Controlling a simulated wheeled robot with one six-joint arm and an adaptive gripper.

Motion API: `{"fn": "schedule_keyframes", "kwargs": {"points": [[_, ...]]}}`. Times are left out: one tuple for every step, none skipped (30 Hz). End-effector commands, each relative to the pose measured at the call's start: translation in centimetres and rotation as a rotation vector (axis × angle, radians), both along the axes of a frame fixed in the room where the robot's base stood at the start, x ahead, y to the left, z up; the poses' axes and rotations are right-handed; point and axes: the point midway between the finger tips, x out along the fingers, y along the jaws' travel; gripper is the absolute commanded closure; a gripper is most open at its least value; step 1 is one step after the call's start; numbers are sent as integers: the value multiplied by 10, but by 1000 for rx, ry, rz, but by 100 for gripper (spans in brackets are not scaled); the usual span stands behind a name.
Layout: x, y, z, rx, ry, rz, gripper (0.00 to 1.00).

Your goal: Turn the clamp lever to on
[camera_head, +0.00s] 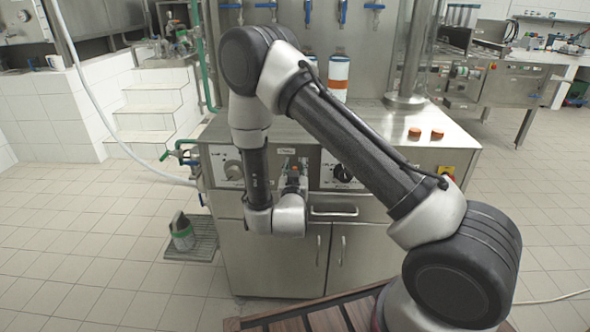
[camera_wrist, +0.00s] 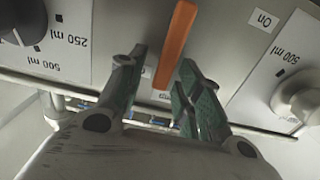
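The clamp lever is an orange bar (camera_wrist: 175,45) in the wrist view, on the machine's front panel. An "On" label (camera_wrist: 264,20) sits to its right in that view. My gripper (camera_wrist: 162,82) is open, with its green-padded fingers on either side of the lever's lower end. I cannot tell whether a finger touches it. In the head view my gripper (camera_head: 293,180) is at the front panel and the lever's orange end (camera_head: 294,167) shows just above it. My arm covers part of the panel.
A dark dial (camera_wrist: 22,22) is left of the lever and a pale dial (camera_wrist: 298,95) is right, both with ml marks. The steel cabinet (camera_head: 275,265) has a drawer handle (camera_head: 334,210) close to my gripper.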

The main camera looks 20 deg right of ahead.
Motion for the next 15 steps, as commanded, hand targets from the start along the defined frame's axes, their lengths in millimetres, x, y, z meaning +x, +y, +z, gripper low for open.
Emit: {"fn": "schedule_keyframes", "kwargs": {"points": [[0, 0, 0, 0, 0, 0, 65], [0, 0, 0, 0, 0, 0, 65], [0, 0, 0, 0, 0, 0, 67], [0, 0, 0, 0, 0, 0, 72], [0, 0, 0, 0, 0, 0, 78], [0, 0, 0, 0, 0, 0, 85], [0, 0, 0, 0, 0, 0, 91], [0, 0, 0, 0, 0, 0, 96], [0, 0, 0, 0, 0, 0, 100], [0, 0, 0, 0, 0, 0, 100], [0, 0, 0, 0, 0, 0, 100], [0, 0, 0, 0, 0, 0, 100], [0, 0, 0, 0, 0, 0, 100], [0, 0, 0, 0, 0, 0, 100], [0, 0, 0, -2, 1, 0, 100]]}}
